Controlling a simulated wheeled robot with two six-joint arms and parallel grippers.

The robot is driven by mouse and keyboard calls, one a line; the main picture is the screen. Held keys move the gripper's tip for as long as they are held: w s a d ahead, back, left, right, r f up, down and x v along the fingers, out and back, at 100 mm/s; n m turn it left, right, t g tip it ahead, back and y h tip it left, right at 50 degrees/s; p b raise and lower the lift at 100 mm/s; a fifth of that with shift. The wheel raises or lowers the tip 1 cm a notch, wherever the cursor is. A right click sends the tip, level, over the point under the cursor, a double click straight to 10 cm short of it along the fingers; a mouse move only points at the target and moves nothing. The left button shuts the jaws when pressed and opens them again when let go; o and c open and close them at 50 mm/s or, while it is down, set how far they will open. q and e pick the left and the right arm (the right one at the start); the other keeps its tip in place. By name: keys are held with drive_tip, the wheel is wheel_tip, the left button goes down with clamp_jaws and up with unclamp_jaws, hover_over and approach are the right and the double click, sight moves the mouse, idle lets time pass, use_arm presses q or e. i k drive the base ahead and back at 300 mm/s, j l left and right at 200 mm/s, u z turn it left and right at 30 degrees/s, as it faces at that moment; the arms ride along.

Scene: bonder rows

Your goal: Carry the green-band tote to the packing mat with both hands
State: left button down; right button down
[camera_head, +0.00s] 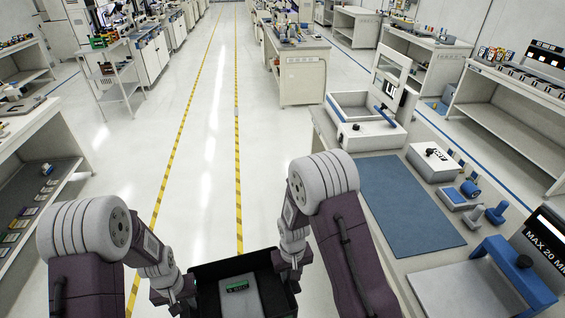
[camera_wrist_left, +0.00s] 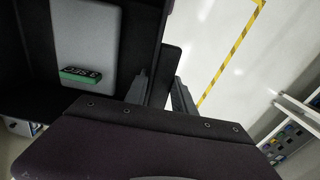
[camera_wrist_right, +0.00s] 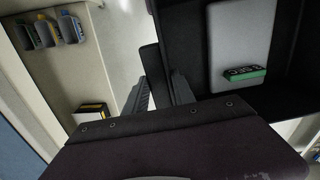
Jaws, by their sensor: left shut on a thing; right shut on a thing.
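A black open tote (camera_head: 232,265) is at the bottom of the head view, held in front of me over the aisle. Inside it lies a light grey panel with a small green item with dark markings (camera_head: 237,286). No green band shows on the visible walls. My left gripper (camera_wrist_left: 160,88) is shut on the tote's left wall, and my right gripper (camera_wrist_right: 160,86) is shut on its right wall. A blue mat (camera_head: 405,205), likely the packing mat, lies flat and bare on the bench to the right.
The right bench (camera_head: 392,255) carries a white machine (camera_head: 365,130), a white box (camera_head: 434,162), blue-and-grey parts and a blue-framed scale-like device (camera_head: 515,270). A shelf unit (camera_head: 40,150) stands at left. The yellow-striped aisle ahead is clear.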

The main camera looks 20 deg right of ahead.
sight(391, 196)
drive_tip(key=i+l, duration=0.1)
drive_tip(key=i, duration=0.4)
drive_tip(key=i+l, duration=0.1)
drive_tip(key=i, duration=0.4)
drive_tip(key=i+l, duration=0.15)
drive_tip(key=i, duration=0.3)
drive_tip(key=i+u, duration=0.25)
drive_tip(key=u, duration=1.05)
drive_tip(key=i+l+u, duration=0.1)
drive_tip(key=u, duration=0.95)
drive_tip(key=l+u, duration=0.15)
drive_tip(key=u, duration=0.95)
drive_tip(key=l+u, duration=0.15)
drive_tip(key=u, duration=0.9)
drive_tip(key=l+u, duration=0.1)
drive_tip(key=u, duration=2)
drive_tip(key=k+u, duration=0.15)
drive_tip(key=u, duration=0.9)
drive_tip(key=j+u, duration=0.1)
drive_tip(key=u, duration=1)
drive_tip(key=k+j, duration=0.05)
